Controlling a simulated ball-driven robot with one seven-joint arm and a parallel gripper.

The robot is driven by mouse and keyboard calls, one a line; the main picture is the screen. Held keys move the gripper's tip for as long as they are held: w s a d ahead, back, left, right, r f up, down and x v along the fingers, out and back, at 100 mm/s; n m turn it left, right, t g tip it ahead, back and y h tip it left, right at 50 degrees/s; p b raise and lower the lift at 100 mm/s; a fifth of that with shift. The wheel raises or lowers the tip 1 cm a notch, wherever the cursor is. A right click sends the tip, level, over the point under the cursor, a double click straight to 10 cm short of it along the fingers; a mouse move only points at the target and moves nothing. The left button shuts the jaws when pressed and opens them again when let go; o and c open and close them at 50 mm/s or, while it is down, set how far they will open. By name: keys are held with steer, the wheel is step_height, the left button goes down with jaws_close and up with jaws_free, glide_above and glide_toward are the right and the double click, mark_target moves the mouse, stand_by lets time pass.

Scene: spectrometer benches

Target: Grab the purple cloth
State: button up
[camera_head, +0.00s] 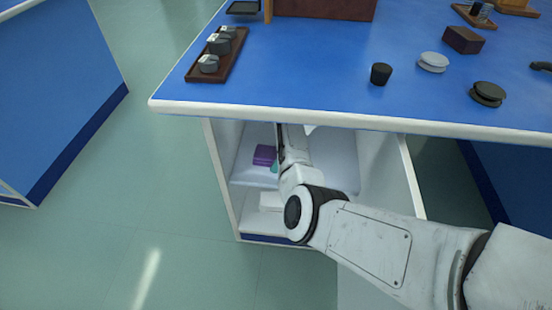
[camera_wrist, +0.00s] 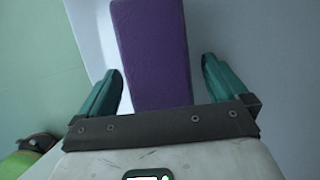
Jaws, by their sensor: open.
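The purple cloth (camera_head: 264,155) is a folded block on the white shelf (camera_head: 240,172) inside the open cabinet under the blue bench. In the wrist view the purple cloth (camera_wrist: 152,55) stretches from the top edge down to between my fingers. My gripper (camera_wrist: 162,85) is open, with one teal finger on each side of the cloth and a gap on both sides. In the head view my gripper (camera_head: 275,166) reaches into the cabinet just right of the cloth, and my arm hides part of the shelf. I cannot tell how far above the cloth the fingers are.
The blue benchtop (camera_head: 310,80) overhangs the cabinet, and its white front edge is close above my arm. A brown tray (camera_head: 232,62) with several grey weights stands on top. A dark cup (camera_head: 381,74) is near the edge. Floor at left is clear.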

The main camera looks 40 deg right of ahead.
steer(key=shift+c, duration=0.2)
steer(key=c, duration=1)
steer(key=shift+r+p, duration=0.25)
steer(key=shift+p, duration=0.05)
steer(key=shift+r+p, duration=0.4)
steer(key=shift+p, duration=0.2)
steer(key=shift+r+p, duration=0.2)
steer(key=shift+p, duration=0.1)
